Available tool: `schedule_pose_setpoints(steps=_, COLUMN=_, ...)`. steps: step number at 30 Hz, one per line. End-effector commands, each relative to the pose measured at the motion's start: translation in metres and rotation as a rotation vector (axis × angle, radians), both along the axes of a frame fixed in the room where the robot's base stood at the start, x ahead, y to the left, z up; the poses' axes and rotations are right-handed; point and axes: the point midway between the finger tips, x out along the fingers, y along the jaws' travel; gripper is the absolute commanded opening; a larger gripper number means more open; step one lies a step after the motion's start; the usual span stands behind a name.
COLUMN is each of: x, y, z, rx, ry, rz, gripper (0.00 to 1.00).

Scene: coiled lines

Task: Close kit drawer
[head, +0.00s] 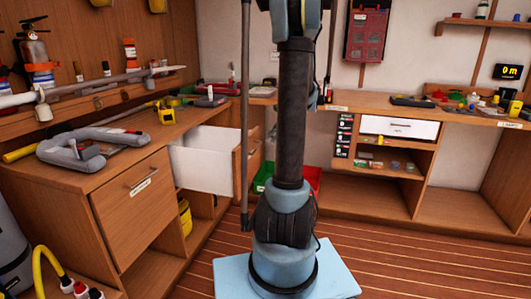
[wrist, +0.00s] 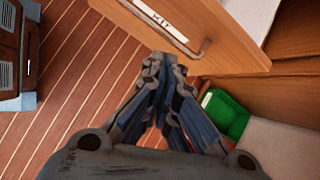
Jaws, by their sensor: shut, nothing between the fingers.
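The kit drawer is pulled open below the left-hand bench. Its white side wall (head: 200,158) shows in the head view, and its wooden front is partly hidden behind my arm. In the wrist view the wooden drawer front (wrist: 238,48) crosses the top, with a white label that seems to read KIT and a metal bar handle (wrist: 203,49). My gripper (wrist: 165,66) is shut and empty, its tips just below the drawer front in the picture. I cannot tell whether they touch it. In the head view the gripper is hidden.
A green bin (head: 263,178) and a red bin (head: 313,178) stand low behind my arm; the green bin also shows in the wrist view (wrist: 224,115). A closed wooden drawer (head: 135,203) is nearer on the left. The plank floor (head: 400,255) at right is clear.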

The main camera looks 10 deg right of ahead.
Motion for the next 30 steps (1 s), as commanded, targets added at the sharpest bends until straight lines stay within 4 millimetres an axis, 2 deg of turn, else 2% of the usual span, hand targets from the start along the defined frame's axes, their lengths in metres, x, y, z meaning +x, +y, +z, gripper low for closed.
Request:
schedule_pose_setpoints(steps=6, x=0.041, y=-0.047, z=-0.021, rx=0.127, ry=0.065, rz=-0.176, gripper=0.00)
schedule_pose_setpoints(steps=12, x=0.063, y=-0.079, z=-0.039, rx=0.221, ry=0.113, rz=-0.294, gripper=0.00)
schedule_pose_setpoints(steps=15, x=0.068, y=-0.088, z=-0.045, rx=0.249, ry=0.128, rz=-0.326, gripper=0.00)
schedule_pose_setpoints(steps=22, x=0.074, y=-0.088, z=-0.053, rx=0.264, ry=0.137, rz=-0.343, gripper=0.00)
schedule_pose_setpoints(steps=30, x=0.088, y=-0.062, z=-0.082, rx=0.263, ry=0.136, rz=-0.340, gripper=0.00)
